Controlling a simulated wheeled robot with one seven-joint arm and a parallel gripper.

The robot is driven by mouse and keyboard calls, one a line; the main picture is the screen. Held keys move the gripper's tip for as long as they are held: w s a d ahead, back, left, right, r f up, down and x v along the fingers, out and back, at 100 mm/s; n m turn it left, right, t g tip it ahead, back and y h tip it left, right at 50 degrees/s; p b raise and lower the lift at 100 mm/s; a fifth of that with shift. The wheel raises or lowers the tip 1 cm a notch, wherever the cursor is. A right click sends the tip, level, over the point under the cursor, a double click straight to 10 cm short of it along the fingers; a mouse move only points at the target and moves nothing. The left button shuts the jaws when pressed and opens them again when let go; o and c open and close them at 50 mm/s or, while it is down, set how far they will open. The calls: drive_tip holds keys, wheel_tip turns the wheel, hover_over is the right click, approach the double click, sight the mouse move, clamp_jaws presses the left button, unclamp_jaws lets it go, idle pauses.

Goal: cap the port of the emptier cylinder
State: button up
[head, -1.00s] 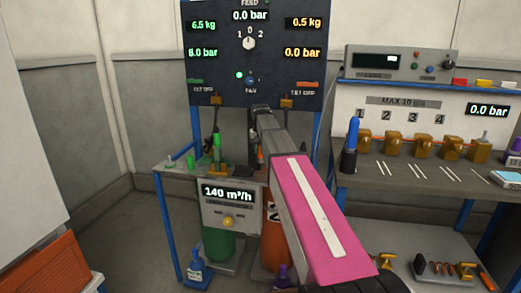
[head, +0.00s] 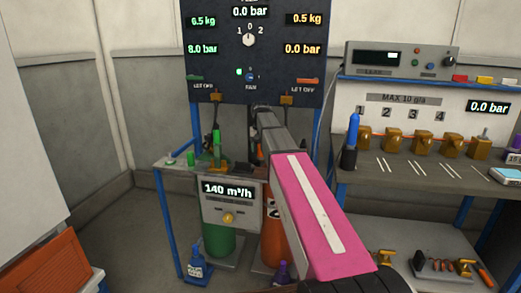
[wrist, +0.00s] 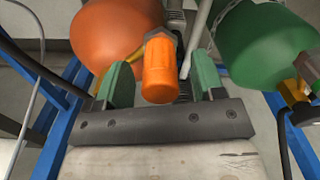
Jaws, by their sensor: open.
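My gripper (wrist: 162,82) is open in the wrist view, with one green finger on each side of an orange cap (wrist: 160,72). Gaps show between the cap and both fingers. The cap's far end meets a grey hex fitting; how far it is seated I cannot tell. The orange cylinder (wrist: 112,32) is behind at upper left, the green cylinder (wrist: 262,45) at upper right. In the head view the green cylinder (head: 219,241) and orange cylinder (head: 270,245) stand below the panel (head: 255,70). Its right side reads 0.5 kg and 0.0 bar, its left 8.0 bar. My arm hides the gripper there.
A small shelf (head: 175,172) with green pieces is left of my arm. The right bench (head: 430,185) carries brass blocks, white sticks and a blue bottle (head: 352,140). Blue frame posts flank the gripper in the wrist view.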

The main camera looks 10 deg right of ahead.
wheel_tip(320, 180, up, 10)
drive_tip(key=shift+r, duration=0.15)
idle(0.3)
